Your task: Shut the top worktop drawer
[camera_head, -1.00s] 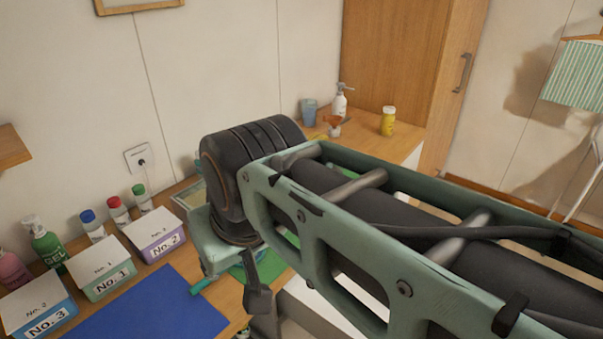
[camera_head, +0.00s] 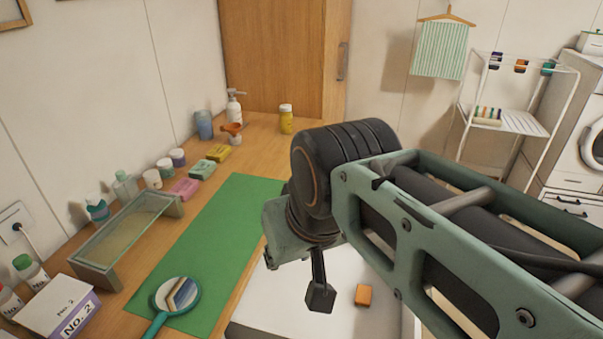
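The top worktop drawer (camera_head: 285,302) shows as a white open box, pulled out from under the right edge of the wooden worktop (camera_head: 135,285). A small orange block (camera_head: 363,295) lies inside it. My arm covers the drawer's far part, and its front is hidden or out of frame. My gripper (camera_head: 320,296) hangs over the drawer in the picture, with one dark finger-like part showing. The rest of it is hidden behind my wrist, so its opening and any contact with the drawer cannot be seen.
On the worktop are a green mat (camera_head: 215,250), a magnifying glass (camera_head: 178,297), a glass stand (camera_head: 125,240), several small jars and bottles, and a yellow bottle (camera_head: 286,119). A wooden cabinet (camera_head: 285,60) stands behind. A drying rack (camera_head: 515,120) and washing machine (camera_head: 580,165) are at right.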

